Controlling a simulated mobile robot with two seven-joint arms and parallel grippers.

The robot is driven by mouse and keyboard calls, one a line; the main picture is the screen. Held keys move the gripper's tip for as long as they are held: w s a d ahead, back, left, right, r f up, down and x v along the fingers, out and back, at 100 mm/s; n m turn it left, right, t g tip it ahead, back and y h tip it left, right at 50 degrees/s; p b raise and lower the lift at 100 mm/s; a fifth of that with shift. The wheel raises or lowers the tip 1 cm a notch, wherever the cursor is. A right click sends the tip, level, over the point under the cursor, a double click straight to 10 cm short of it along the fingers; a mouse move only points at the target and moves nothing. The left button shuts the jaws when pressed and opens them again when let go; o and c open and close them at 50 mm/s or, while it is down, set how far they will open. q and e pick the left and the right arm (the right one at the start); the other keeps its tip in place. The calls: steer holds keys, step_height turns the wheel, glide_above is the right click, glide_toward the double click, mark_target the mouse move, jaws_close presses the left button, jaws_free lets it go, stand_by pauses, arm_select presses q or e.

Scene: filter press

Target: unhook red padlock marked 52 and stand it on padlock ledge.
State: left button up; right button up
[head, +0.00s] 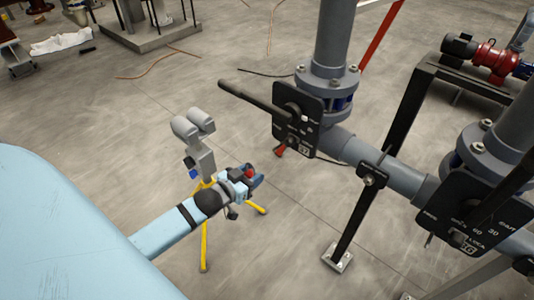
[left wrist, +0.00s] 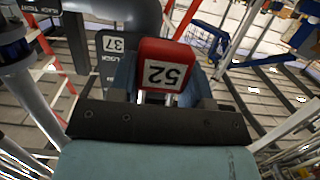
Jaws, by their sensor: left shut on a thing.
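My left gripper (head: 257,178) is shut on the red padlock (head: 249,174), left of the valve plates and apart from them in the head view. In the left wrist view the padlock (left wrist: 166,66) sits between the fingers, with the number 52 upside down on its face. Part of its metal shackle shows below the red body; the rest is hidden by the gripper. I cannot make out the padlock ledge in either view. My right gripper is not in view.
A black valve plate with a long lever (head: 252,97) stands on the grey pipe, with a small red piece (head: 281,151) hanging below. A second plate (head: 475,218) is at right. A grey lamp on a yellow tripod (head: 205,235) stands behind my gripper. Open floor lies around.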

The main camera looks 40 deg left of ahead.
mark_target(249, 175)
arm_select(q)
steer(key=shift+r+p+v, duration=0.15)
steer(key=shift+p+v, duration=0.25)
steer(key=shift+v, duration=1.2)
steer(key=shift+r+p+v, duration=0.1)
steer(key=shift+p+v, duration=0.25)
steer(key=shift+v, duration=1.2)
steer(key=f+p+v, duration=0.1)
steer(key=p+v, duration=0.1)
steer(key=v, duration=0.4)
steer(key=shift+s+p, duration=0.4)
steer(key=shift+s, duration=0.15)
steer(key=shift+f, duration=0.1)
